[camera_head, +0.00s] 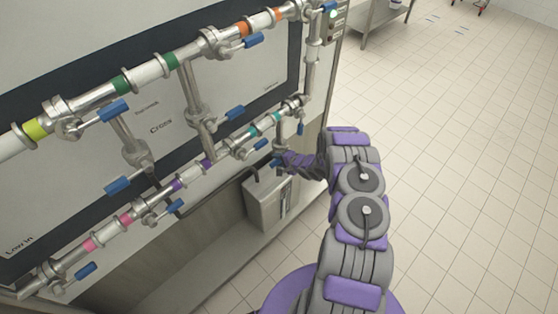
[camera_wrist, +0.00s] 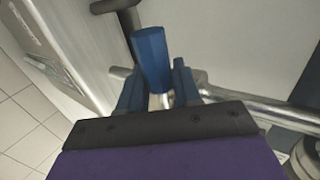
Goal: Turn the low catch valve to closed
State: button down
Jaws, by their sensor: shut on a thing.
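My gripper (camera_head: 279,160) reaches from the right to the lower right part of the pipe panel, below the teal-banded pipe. In the wrist view my gripper (camera_wrist: 158,85) has its two blue fingers on either side of a blue valve handle (camera_wrist: 152,52) and is shut on it. The handle's far end sticks out beyond the fingers. In the head view the handle is mostly hidden by my gripper. I cannot read a label marking it as the low catch valve.
Other blue-handled valves line the panel, among them one (camera_head: 260,145) just left of my gripper and one (camera_head: 235,113) higher up. A metal box (camera_head: 262,204) stands below. A steel table (camera_head: 378,22) is at the back. The tiled floor (camera_head: 460,150) to the right is clear.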

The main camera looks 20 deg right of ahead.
jog(key=shift+w+d+r, duration=0.1)
jog(key=shift+d+r, duration=0.05)
jog(key=shift+d, duration=0.05)
jog(key=c, duration=1.1)
grip_release()
jog(key=shift+o, duration=0.9)
jog(key=shift+d, duration=0.1)
jog(key=shift+s+r, duration=0.15)
jog(key=shift+s, duration=0.2)
jog(key=p+v, duration=0.1)
jog(key=v, duration=1.5)
jog(key=shift+s+d, duration=0.25)
jog(key=shift+s, duration=0.05)
